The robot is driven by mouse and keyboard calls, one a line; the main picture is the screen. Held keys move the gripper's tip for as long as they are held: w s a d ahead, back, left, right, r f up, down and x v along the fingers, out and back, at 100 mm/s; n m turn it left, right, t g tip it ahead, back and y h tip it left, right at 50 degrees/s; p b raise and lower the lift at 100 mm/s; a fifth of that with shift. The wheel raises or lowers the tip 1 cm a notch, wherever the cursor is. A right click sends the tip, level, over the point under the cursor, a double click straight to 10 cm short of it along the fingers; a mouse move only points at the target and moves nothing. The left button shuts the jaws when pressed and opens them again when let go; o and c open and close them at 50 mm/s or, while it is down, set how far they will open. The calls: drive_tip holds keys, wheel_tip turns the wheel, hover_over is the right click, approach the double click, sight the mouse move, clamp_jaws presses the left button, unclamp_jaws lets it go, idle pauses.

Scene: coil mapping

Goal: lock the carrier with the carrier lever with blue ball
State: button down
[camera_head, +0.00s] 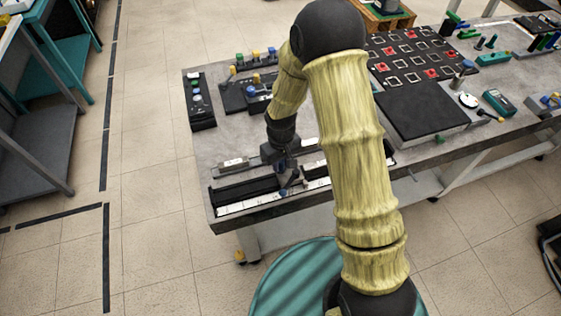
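A small blue ball (284,193) shows just below my gripper (284,178), at the front of the bench; it looks like the ball of the carrier lever. The lever's arm is too small to make out. The ball sits beside a long dark rail (240,193) with a white marked strip along its front. The carrier itself is mostly hidden behind my gripper and cannot be told from the dark parts around it. My gripper points down over the rail, close to the ball. Whether its fingers touch the ball, or are open or shut, is too small to tell.
A black panel with buttons (199,100) stands at the bench's left end. Small devices with coloured knobs (256,80) stand behind the rail. A black plate (419,109) and a dark board with red pieces (412,56) lie to the right. My arm hides the middle.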

drive_tip(key=shift+w+d, duration=0.15)
drive_tip(key=shift+d, duration=0.4)
drive_tip(key=c, duration=1.2)
unclamp_jaws()
wheel_tip(320, 180, up, 18)
drive_tip(key=b, duration=0.1)
drive_tip(key=shift+f, duration=0.25)
